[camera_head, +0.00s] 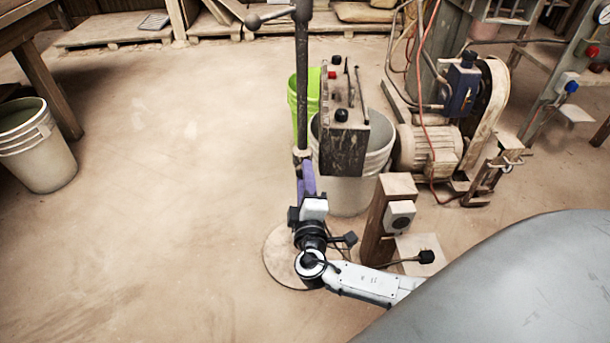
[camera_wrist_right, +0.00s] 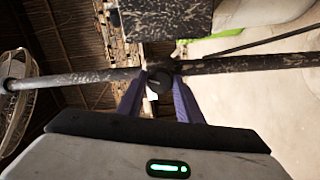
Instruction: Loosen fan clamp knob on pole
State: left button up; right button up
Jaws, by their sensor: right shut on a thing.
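The dark speckled pole (camera_head: 303,90) stands upright in the head view, above a round base disc (camera_head: 283,262) on the floor. In the right wrist view the pole (camera_wrist_right: 230,66) runs across the picture. A small dark round knob (camera_wrist_right: 160,81) shows beside it, between the purple fingertips. My right gripper (camera_head: 304,168) reaches the pole low down from the near side. The wrist view shows this gripper (camera_wrist_right: 158,84) shut on the knob. In the head view the knob is hidden by the gripper and wrist. My left gripper is in neither view.
A grey bucket (camera_head: 380,140) and a green bucket (camera_head: 292,98) stand close behind the pole. A dirty box with a red button (camera_head: 343,130) is beside it. A wooden post (camera_head: 375,220) stands right of my wrist, and a motor (camera_head: 428,148) farther back.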

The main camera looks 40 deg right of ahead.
pick_arm(q)
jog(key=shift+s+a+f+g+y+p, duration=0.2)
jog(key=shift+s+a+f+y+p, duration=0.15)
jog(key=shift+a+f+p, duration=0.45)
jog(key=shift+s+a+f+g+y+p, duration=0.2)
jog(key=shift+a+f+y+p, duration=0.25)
jog(key=shift+p, duration=0.75)
pick_arm(e)
jog(key=shift+n, duration=5.4)
jog(key=o, duration=1)
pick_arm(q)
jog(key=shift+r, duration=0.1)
pick_arm(e)
jog(key=shift+o, duration=0.2)
jog(key=shift+s+a, duration=0.1)
jog(key=shift+a, duration=0.05)
